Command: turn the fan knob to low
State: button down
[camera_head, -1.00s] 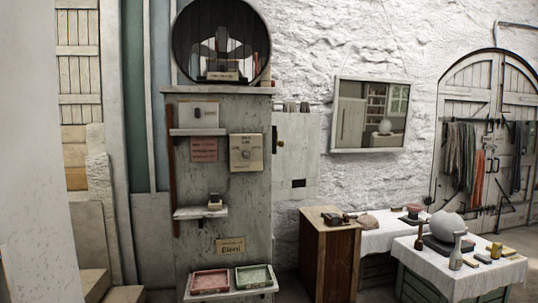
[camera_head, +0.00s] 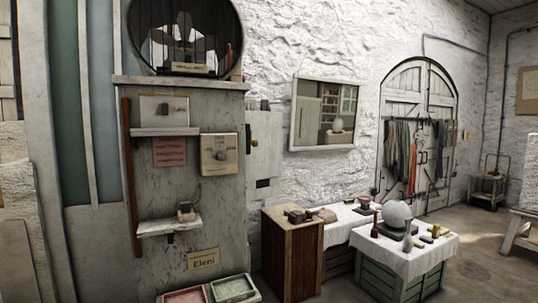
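A fan (camera_head: 183,40) sits in a round dark opening at the top of a grey panel (camera_head: 205,110). Two pale boxes with knobs are on the panel below it. The upper-left box (camera_head: 150,108) has a dark knob (camera_head: 165,109) and stands just above a small shelf. The right-hand box (camera_head: 219,154) has a round knob (camera_head: 220,155) and small lettering around it. The lettering is too small to read, so I cannot tell which knob is the fan's or its setting. My gripper is not in view.
A wooden cabinet (camera_head: 292,252) and cloth-covered tables (camera_head: 405,250) stand to the right.

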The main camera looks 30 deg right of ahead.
aim_at(221, 156)
jog(key=k, duration=0.4)
jog(key=u, duration=0.5)
jog(key=i, duration=1.4)
jog(key=z, duration=0.25)
